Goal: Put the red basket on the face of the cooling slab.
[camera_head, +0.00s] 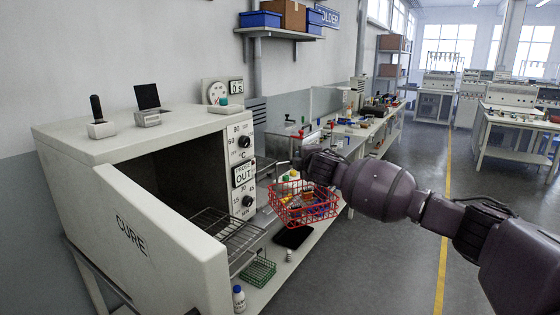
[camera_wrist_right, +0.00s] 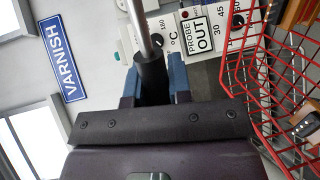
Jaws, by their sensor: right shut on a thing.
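The red wire basket (camera_head: 303,212) hangs in the air beside the oven's front, over the bench; it also shows at the right of the right wrist view (camera_wrist_right: 283,95). Coloured pieces show through its mesh. My right gripper (camera_head: 303,163) is above the basket. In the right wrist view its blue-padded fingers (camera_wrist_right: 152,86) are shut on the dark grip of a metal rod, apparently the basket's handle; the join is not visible. A flat black slab (camera_head: 292,238), which looks like the cooling slab, lies bare on the bench below the basket. My left gripper is not in view.
The oven (camera_head: 150,130) stands open at left, its CURE door (camera_head: 160,240) swung out and a wire rack (camera_head: 225,235) extended. A green basket (camera_head: 258,271), a white bottle (camera_head: 239,299) and a small grey piece (camera_head: 289,255) stand near the slab.

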